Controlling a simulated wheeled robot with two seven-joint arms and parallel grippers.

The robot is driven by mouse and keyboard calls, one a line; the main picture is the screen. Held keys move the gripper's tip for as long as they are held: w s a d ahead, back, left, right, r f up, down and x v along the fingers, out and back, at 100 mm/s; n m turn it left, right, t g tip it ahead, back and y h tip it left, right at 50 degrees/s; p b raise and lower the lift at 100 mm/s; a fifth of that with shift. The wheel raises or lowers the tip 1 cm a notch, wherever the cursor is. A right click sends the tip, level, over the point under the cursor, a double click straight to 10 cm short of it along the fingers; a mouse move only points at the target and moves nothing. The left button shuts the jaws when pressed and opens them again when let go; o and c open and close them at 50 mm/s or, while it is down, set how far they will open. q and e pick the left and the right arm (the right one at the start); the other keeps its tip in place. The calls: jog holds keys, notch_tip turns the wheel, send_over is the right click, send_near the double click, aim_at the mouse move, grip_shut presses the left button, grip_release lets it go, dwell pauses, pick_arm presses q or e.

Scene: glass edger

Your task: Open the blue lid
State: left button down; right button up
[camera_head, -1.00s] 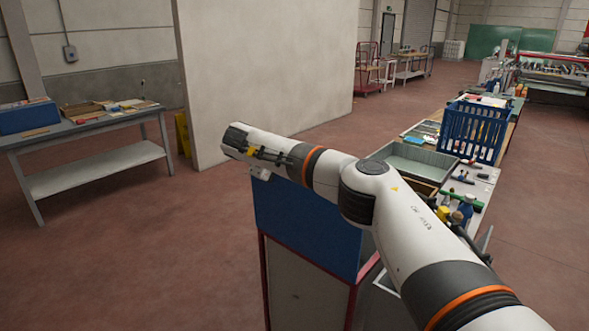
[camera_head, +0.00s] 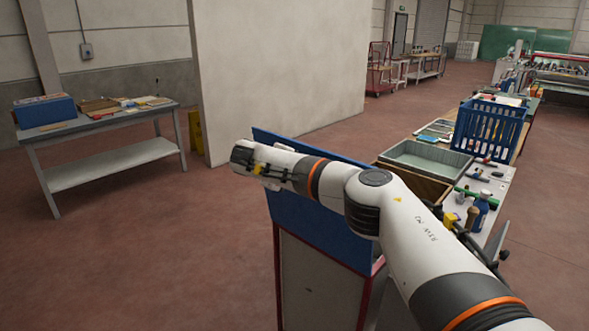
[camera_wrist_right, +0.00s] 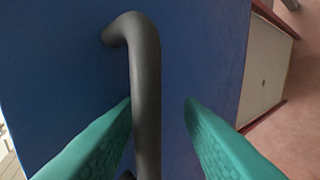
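The blue lid (camera_head: 303,222) stands steeply tilted on a red-framed box in the head view, showing above and below my right arm. In the right wrist view the lid (camera_wrist_right: 60,60) fills most of the picture, with a dark bent bar handle (camera_wrist_right: 147,75) on it. My right gripper (camera_wrist_right: 159,103) has its two green fingers apart, one on each side of the handle. The left finger is close to the bar or touching it; a gap shows at the right finger. In the head view my arm hides the fingers and handle. My left gripper is in neither view.
A workbench (camera_head: 487,222) with a grey tray (camera_head: 430,160), a blue crate (camera_head: 490,128) and bottles runs along the right. A grey table (camera_head: 110,122) with a blue box stands at the left. Open floor lies between that table and the red-framed box.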

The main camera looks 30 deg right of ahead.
jog(key=shift+w+d+f, duration=0.1)
jog(key=shift+w+d, duration=0.05)
jog(key=shift+w, duration=0.05)
jog(key=b+v, duration=0.2)
jog(key=v, duration=1)
jog(key=shift+b, duration=0.3)
jog(key=shift+s, duration=0.15)
